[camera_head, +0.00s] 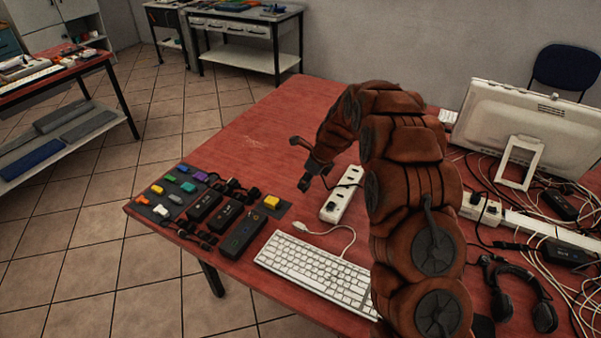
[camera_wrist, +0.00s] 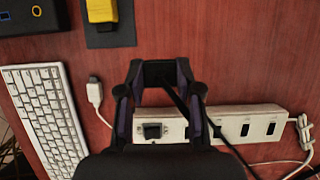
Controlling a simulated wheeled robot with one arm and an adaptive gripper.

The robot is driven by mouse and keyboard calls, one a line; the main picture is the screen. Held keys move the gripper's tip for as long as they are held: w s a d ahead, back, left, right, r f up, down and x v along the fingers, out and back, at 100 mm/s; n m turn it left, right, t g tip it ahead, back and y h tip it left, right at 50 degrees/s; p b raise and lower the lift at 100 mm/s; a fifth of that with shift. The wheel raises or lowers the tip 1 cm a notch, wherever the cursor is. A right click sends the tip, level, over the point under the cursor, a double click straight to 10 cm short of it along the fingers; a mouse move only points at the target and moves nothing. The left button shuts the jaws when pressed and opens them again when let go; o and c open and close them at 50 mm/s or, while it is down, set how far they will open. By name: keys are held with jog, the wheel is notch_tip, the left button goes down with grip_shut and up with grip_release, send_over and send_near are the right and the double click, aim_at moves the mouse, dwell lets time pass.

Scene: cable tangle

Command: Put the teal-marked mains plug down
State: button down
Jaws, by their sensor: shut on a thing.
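My gripper (camera_head: 304,166) is above the red table, just left of the white power strip (camera_head: 343,194). In the wrist view, my gripper (camera_wrist: 159,80) is shut on a black plug (camera_wrist: 158,72) between its fingertips. A black cable runs from the plug down to the right, across the power strip (camera_wrist: 232,122). No teal mark shows on the plug from here. The height of the plug above the table is hard to tell. A dark square plug or socket (camera_wrist: 152,131) shows at the strip's left end, partly behind my gripper.
A white keyboard (camera_head: 315,272) lies in front, its white cable end (camera_wrist: 95,92) beside my gripper. Left are a dark mat (camera_head: 147,207) with coloured pieces, black adapters (camera_head: 243,236) and a yellow block (camera_head: 271,201). A monitor, headphones and tangled cables fill the right. Bare table lies behind.

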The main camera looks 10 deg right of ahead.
jog(key=shift+w+f+p, duration=0.15)
jog(key=shift+w+p, duration=0.15)
jog(key=shift+w, duration=1.6)
jog(key=shift+w+f+p, duration=0.15)
jog(key=shift+w+p, duration=0.15)
jog(key=shift+w, duration=1.55)
jog(key=shift+w, duration=0.1)
notch_tip(320, 180, down, 4)
jog(key=shift+r+b, duration=0.1)
jog(key=shift+b, duration=1.05)
jog(key=shift+r, duration=0.1)
jog(key=c, duration=0.8)
grip_release()
jog(key=shift+o, duration=0.2)
